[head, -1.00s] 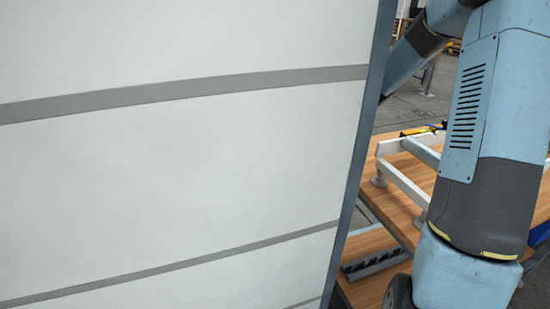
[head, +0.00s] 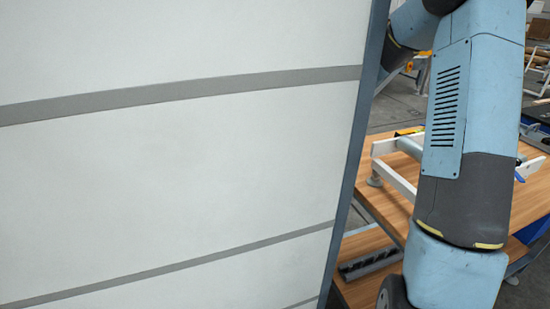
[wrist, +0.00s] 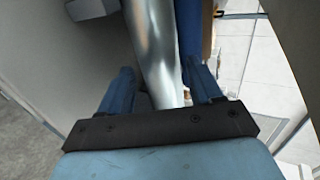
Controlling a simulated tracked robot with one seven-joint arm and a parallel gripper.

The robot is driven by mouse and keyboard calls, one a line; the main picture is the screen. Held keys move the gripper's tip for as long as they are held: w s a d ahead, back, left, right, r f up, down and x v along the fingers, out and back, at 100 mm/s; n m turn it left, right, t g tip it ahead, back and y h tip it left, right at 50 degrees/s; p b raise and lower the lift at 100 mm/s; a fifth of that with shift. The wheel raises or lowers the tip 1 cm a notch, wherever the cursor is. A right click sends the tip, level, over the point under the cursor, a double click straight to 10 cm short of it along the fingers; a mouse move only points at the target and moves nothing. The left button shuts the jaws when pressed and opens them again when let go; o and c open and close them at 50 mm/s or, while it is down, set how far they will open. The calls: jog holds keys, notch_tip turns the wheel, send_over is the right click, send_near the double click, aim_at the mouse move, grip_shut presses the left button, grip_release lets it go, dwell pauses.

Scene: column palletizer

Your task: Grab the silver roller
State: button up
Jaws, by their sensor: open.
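The silver roller (wrist: 158,45) is a shiny metal cylinder that runs down from the top of the wrist view. Its lower end reaches between the two blue fingers of my gripper (wrist: 160,78). The fingers are open, one on each side of the roller; I cannot tell whether either touches it. In the head view my gripper is out of sight, and only arm links show. I cannot pick out the held-between roller there.
A large pale panel (head: 180,160) with grey strips fills the left of the head view. A wooden table (head: 375,200) bearing a white frame (head: 394,178) stands at right, partly hidden by my arm. A dark slotted rack (head: 368,265) sits below.

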jog(key=shift+x, duration=2.1)
jog(key=shift+f, duration=0.1)
jog(key=shift+s+d+f, duration=0.1)
jog(key=c, duration=1.2)
